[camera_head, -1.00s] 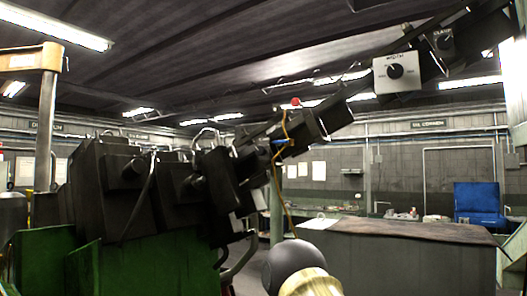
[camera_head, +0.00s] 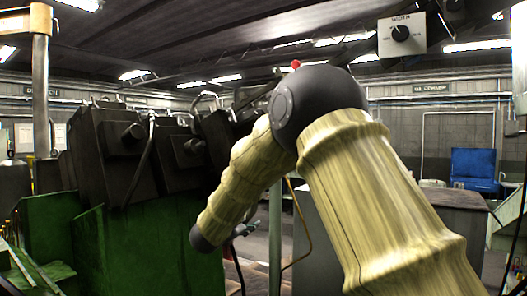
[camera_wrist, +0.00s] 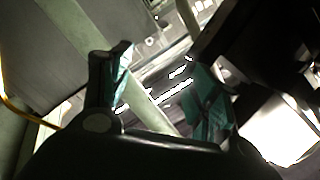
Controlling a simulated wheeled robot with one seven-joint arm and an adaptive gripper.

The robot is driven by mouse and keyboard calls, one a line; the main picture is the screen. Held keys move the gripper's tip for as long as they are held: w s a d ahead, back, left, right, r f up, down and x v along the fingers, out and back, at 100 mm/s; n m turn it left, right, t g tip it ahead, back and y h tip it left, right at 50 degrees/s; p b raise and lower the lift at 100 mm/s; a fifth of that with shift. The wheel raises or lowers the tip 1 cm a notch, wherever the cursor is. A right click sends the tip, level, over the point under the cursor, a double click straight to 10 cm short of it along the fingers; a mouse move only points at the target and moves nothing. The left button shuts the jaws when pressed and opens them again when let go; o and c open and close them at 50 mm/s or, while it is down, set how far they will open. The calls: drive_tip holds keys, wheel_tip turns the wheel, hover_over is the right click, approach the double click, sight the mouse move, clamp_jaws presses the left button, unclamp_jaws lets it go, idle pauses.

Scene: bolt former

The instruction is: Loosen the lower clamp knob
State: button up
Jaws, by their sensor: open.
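Two dark knobs show on the black blocks of the machine in the head view, a left one (camera_head: 133,131) and a right one (camera_head: 193,146). I cannot tell whether either is the lower clamp knob. A round knob (camera_head: 401,33) on a pale plate marked WIDTH hangs at the upper right. My gripper (camera_wrist: 160,88) is open in the wrist view, its teal-padded fingers apart with nothing held between them. A pale bar crosses the view beyond the fingers. In the head view my arm covers the middle, and I cannot make out the gripper clearly there.
A green machine housing (camera_head: 130,250) stands at the lower left. A pale upright post (camera_head: 275,240) stands behind my arm. A yellow cable (camera_wrist: 22,108) runs at the left in the wrist view. A workbench (camera_head: 465,200) and a blue chair (camera_head: 474,165) are farther back right.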

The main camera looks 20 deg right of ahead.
drive_tip(key=s+a+r+m+g+h, duration=0.1)
drive_tip(key=s+r+m, duration=0.15)
drive_tip(key=r, duration=0.85)
drive_tip(key=s+a+r+m+h+p, duration=0.15)
drive_tip(key=r+m, duration=0.25)
drive_tip(key=r, duration=0.8)
drive_tip(key=s+r+m+g+h+b, duration=0.1)
drive_tip(key=s+r+m, duration=0.15)
drive_tip(key=r, duration=0.85)
drive_tip(key=w+d+n+p, duration=0.5)
drive_tip(key=d+n+p, duration=0.1)
drive_tip(key=n+p, duration=0.4)
drive_tip(key=shift+d+p, duration=0.25)
drive_tip(key=shift+p, duration=0.45)
